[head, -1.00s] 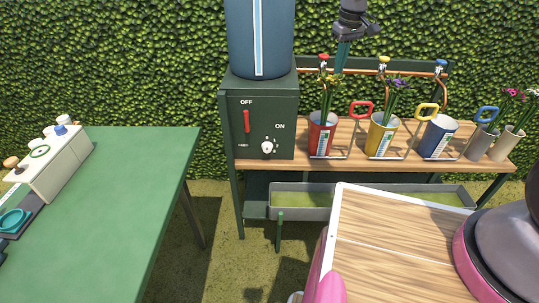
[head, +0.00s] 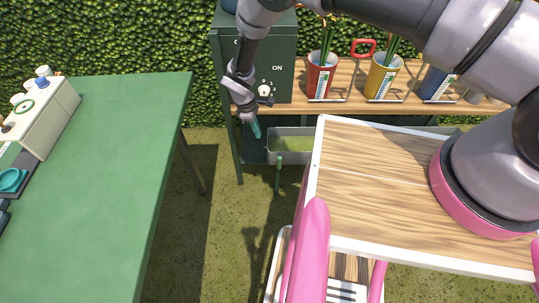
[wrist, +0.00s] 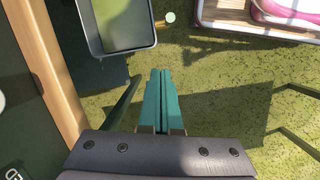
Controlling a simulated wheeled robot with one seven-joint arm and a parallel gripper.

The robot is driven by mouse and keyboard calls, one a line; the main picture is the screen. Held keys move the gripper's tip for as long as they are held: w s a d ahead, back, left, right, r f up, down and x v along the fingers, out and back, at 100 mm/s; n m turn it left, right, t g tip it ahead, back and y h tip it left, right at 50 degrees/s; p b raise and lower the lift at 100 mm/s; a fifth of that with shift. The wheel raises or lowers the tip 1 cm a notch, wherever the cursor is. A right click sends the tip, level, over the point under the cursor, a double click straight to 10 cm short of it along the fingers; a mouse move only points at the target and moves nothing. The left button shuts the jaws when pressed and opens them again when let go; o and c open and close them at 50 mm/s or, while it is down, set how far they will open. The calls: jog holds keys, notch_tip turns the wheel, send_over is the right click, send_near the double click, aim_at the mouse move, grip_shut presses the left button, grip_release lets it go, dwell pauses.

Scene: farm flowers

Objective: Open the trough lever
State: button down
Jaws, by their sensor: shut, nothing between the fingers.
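The grey trough (head: 292,157), with green inside, sits low beneath the wooden shelf. A green upright post (head: 277,176), which looks like the trough lever, stands at its front left. In the wrist view its round pale green top (wrist: 170,17) shows just right of the trough (wrist: 93,35). My gripper (head: 257,132) is shut and empty, its teal fingers pointing down, above and left of the post in the head view. In the wrist view the fingers (wrist: 159,72) are together, apart from both post and trough.
A green control box (head: 272,60) stands on the wooden shelf (head: 335,108) behind my arm. Red (head: 320,78) and yellow (head: 382,80) cups stand to its right. A green table (head: 100,180) is at left. My wood-topped base is at right. Grass between is clear.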

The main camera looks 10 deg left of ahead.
aim_at(273, 156)
jog(key=shift+s+f+n, duration=0.2)
jog(key=shift+s+f, duration=0.25)
jog(key=shift+f, duration=0.2)
jog(key=shift+s+f+n, duration=0.2)
jog(key=shift+s+f, duration=0.2)
jog(key=shift+f, duration=0.25)
jog(key=shift+f, duration=0.1)
jog(key=d+f, duration=0.1)
jog(key=f, duration=0.2)
jog(key=d+f, duration=0.2)
jog(key=f, duration=0.1)
jog(key=d+f, duration=0.2)
jog(key=f, duration=0.1)
jog(key=shift+w+d+f, duration=0.15)
jog(key=shift+f, duration=0.1)
jog(key=shift+d, duration=0.55)
